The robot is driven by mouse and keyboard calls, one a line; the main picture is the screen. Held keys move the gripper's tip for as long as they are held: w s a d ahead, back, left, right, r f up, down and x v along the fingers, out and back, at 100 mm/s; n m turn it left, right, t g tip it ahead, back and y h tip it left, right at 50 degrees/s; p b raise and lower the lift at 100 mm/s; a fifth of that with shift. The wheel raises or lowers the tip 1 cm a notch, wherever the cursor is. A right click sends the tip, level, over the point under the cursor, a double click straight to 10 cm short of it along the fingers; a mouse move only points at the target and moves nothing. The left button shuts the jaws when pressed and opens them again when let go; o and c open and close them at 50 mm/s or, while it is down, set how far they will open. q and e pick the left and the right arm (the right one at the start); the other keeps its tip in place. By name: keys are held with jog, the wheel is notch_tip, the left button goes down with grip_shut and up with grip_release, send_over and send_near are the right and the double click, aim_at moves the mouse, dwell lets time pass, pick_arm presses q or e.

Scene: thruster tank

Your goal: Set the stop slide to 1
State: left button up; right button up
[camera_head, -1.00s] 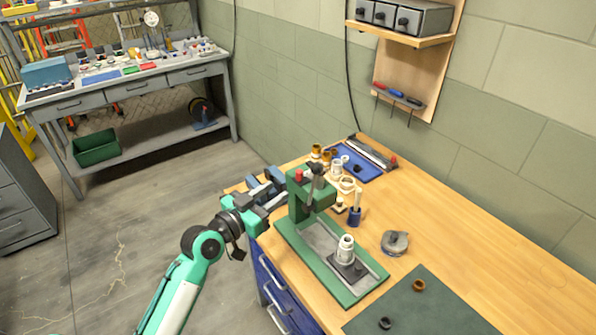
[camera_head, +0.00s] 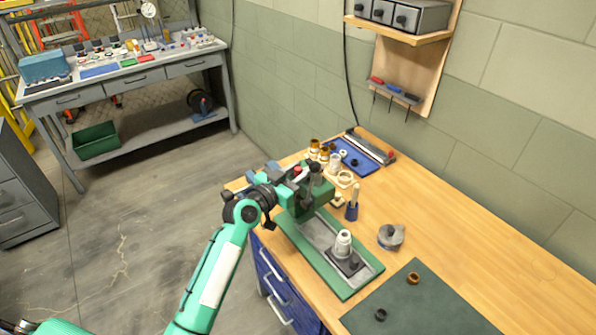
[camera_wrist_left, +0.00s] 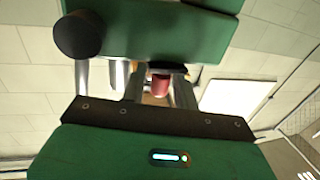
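The green press (camera_head: 318,193) stands on the wooden bench, with a dark lever on top and a long green base (camera_head: 358,284). A small red knob (camera_head: 297,169) shows at the head's upper left. My left gripper (camera_head: 284,178) is at the press head's left side, partly merged with it in view. In the left wrist view, the red knob (camera_wrist_left: 160,85) shows in line between grey finger-like parts (camera_wrist_left: 160,94), in front of a green body (camera_wrist_left: 160,30). I cannot tell whether the fingers touch it. No slide numbers are readable. My right gripper is not in view.
A white fitting (camera_head: 343,243) stands on the press base. Brass and white parts stand behind the press, near a blue tray (camera_head: 358,160).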

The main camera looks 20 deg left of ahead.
pick_arm(q)
grip_shut()
jog(key=shift+s+a+f, duration=0.15)
jog(key=shift+s+a, duration=0.1)
jog(key=shift+a, duration=0.05)
jog(key=v, duration=0.1)
jog(key=b+v, duration=0.1)
jog(key=shift+s+a, duration=0.25)
jog(key=shift+a, duration=0.25)
jog(key=shift+o, duration=0.6)
grip_release()
jog(key=shift+s, duration=0.1)
jog(key=shift+o, duration=0.7)
jog(key=shift+s+a+r, duration=0.15)
jog(key=shift+r, duration=0.05)
